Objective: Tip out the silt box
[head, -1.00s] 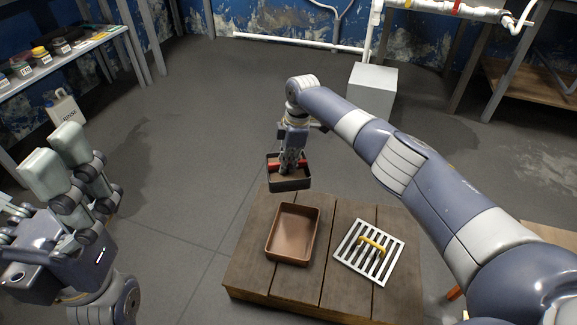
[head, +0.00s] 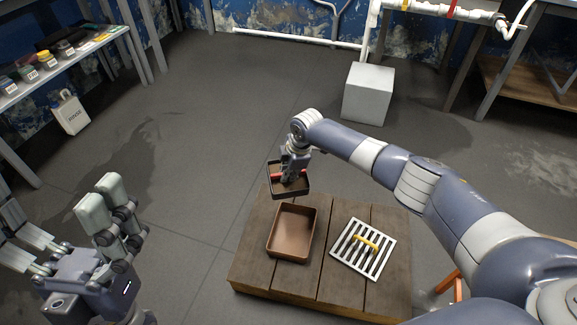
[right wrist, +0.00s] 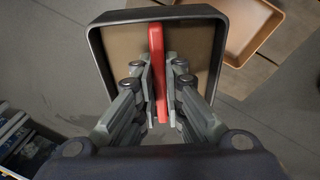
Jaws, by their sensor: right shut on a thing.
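The silt box is a dark, shallow, open tray (head: 291,190) with a red handle bar (right wrist: 157,60) across it and a brown inside. My right gripper (head: 288,175) is shut on the red handle and holds the box upright, near the far edge of the low wooden platform (head: 262,225). In the right wrist view, both fingers press on the handle, and the box (right wrist: 97,55) spans the upper middle. My left gripper (head: 85,225) is at the lower left with its fingers spread apart and nothing between them, away from the box.
A copper-brown empty tray (head: 292,233) lies on the platform, also in the right wrist view (right wrist: 252,25). Beside it lies a white slotted grate (head: 364,249) with a yellow handle. A grey block (head: 368,95) stands on the floor behind. A shelf with jars (head: 45,65) is at left.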

